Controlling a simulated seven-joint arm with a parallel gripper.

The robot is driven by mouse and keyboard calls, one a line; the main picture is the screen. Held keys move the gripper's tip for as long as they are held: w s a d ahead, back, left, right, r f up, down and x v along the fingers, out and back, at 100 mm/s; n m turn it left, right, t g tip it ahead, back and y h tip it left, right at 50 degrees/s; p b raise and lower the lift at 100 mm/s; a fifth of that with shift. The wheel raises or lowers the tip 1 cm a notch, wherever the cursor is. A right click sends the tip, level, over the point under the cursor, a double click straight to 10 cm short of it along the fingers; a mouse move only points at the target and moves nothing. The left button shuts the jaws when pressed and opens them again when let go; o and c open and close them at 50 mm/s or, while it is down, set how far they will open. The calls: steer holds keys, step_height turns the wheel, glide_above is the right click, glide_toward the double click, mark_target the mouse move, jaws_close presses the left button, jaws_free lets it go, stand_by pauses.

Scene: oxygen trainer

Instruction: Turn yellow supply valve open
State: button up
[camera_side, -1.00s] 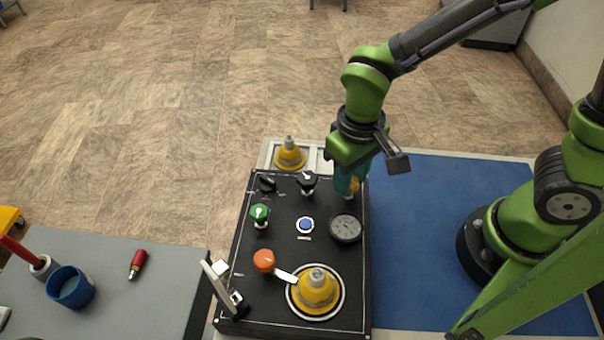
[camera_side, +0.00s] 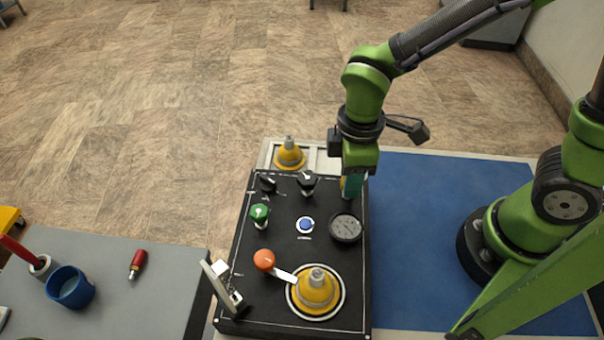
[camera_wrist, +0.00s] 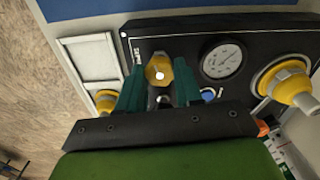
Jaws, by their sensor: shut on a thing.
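The yellow supply valve knob (camera_wrist: 159,70) shows in the wrist view near the top left of the black panel (camera_wrist: 190,38), with a white dot on its face. My gripper (camera_wrist: 160,85) is shut on this knob, with one teal finger on each side of it. In the side view my gripper (camera_side: 352,187) points down at the panel's far right corner, above the gauge (camera_side: 345,228), and hides the knob there. A label beside the knob in the wrist view is only partly readable.
A green knob (camera_side: 259,212), black knobs (camera_side: 307,181), a blue button (camera_side: 305,225), an orange-handled lever (camera_side: 264,260) and a yellow cone fitting (camera_side: 316,290) stand on the panel. Another yellow fitting (camera_side: 289,155) sits behind it. The blue mat (camera_side: 450,220) is clear.

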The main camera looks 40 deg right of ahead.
steer(key=shift+n, duration=0.8)
steer(key=o, duration=1)
steer(key=shift+o, duration=0.2)
step_height(320, 180, up, 17)
steer(key=s+d+f+m+t+y, duration=0.1)
steer(key=s+d+m+t+y, duration=0.1)
steer(key=d+m+t, duration=0.5)
steer(key=d+m, duration=0.6)
steer(key=m, duration=0.2)
steer(key=shift+s+f+m, duration=0.15)
steer(key=shift+f+m, duration=0.05)
steer(key=shift+m, duration=0.2)
